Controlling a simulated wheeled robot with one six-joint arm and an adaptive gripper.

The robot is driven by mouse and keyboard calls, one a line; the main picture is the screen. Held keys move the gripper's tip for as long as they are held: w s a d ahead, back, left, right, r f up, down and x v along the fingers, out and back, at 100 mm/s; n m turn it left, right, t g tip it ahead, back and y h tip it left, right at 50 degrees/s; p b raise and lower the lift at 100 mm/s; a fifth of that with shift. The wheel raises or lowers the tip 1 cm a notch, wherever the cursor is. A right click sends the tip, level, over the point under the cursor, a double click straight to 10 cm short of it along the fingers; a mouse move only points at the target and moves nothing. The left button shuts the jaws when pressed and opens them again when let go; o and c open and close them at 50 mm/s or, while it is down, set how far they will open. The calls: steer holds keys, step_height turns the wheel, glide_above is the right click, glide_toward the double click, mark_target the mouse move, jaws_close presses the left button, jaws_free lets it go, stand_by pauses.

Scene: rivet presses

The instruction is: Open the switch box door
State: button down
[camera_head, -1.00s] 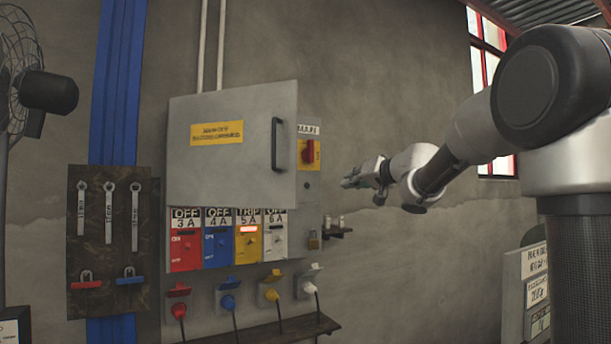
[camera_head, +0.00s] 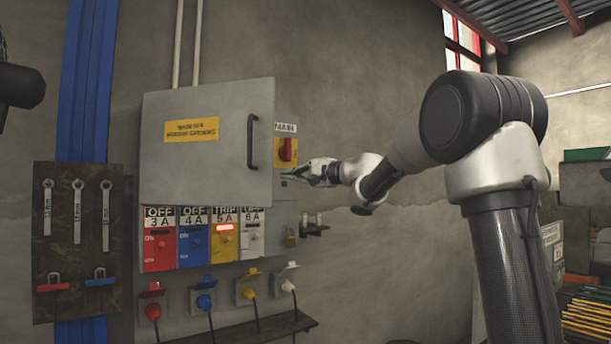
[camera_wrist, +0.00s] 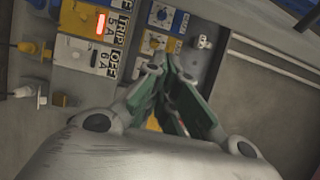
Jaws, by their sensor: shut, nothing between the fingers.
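The switch box door (camera_head: 205,150), a grey panel with a yellow label and a dark vertical handle (camera_head: 253,141) on its right side, fills the upper front of the box in the head view. In the wrist view, a blue fitting with a dial (camera_wrist: 163,16) shows beyond the breaker labels, so the door stands somewhat away from the box. My gripper (camera_head: 294,177) is right of the door's edge, below the red main switch (camera_head: 287,150), apart from the handle. In the wrist view its green-padded fingers (camera_wrist: 160,62) meet at the tips with nothing between them.
Below the door are red, blue, yellow and white breakers (camera_head: 195,242); the yellow one is lit. Plugs with cables (camera_head: 205,300) hang under them above a shelf (camera_head: 255,330). A brass padlock (camera_head: 291,237) is at lower right. A tool board (camera_head: 80,240) hangs left.

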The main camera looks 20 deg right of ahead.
steer(key=shift+s+a, duration=0.5)
steer(key=shift+a, duration=0.35)
steer(key=shift+s+a, duration=0.45)
steer(key=shift+a, duration=0.4)
